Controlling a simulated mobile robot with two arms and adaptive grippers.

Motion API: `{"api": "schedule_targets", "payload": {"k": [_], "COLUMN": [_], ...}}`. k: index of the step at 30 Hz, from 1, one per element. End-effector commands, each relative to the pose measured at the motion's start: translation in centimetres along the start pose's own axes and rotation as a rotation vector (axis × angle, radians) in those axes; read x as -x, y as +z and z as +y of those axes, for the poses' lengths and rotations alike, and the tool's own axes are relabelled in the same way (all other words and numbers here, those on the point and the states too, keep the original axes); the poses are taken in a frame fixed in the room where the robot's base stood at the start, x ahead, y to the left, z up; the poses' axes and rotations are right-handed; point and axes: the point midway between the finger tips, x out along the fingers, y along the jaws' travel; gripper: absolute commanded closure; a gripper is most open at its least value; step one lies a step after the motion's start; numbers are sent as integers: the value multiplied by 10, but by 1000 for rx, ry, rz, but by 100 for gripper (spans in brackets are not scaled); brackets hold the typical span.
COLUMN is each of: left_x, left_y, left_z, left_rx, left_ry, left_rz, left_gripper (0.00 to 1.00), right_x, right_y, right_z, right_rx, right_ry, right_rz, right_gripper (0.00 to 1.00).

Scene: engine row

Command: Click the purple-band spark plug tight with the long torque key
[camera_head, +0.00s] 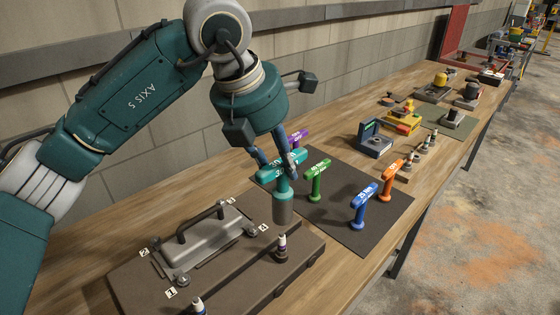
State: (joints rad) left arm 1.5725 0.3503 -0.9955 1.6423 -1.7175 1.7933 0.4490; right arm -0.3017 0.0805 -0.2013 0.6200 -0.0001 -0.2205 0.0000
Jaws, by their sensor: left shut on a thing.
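My left gripper (277,164) is shut on the handle of a teal T-shaped key (284,178); its printed label is partly hidden by the fingers. The key hangs upright with its wide grey socket (282,208) pointing down. Just below the socket in the picture, a spark plug with a purple band (282,246) stands upright in the brown block (225,285). A small gap shows between socket and plug. Another plug (198,306) with a dark blue band stands at the block's near edge. My right gripper is not in view.
A grey cover with a handle (205,245) sits on the block. A grey-blue device (374,140) and several small plugs stand farther back.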

Motion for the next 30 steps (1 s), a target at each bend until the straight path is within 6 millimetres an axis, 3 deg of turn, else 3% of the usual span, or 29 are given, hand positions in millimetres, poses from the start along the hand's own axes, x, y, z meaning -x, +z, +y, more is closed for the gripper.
{"api": "schedule_targets", "payload": {"k": [10, 30], "left_x": [-23, -63], "left_y": [-9, -26], "left_z": [0, 0], "left_rx": [0, 0], "left_ry": [0, 0], "left_rz": [-4, -3], "left_gripper": [100, 100], "right_x": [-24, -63], "right_y": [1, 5], "right_z": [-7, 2], "right_rx": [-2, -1], "right_ry": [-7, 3], "right_rz": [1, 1], "right_gripper": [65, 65]}}
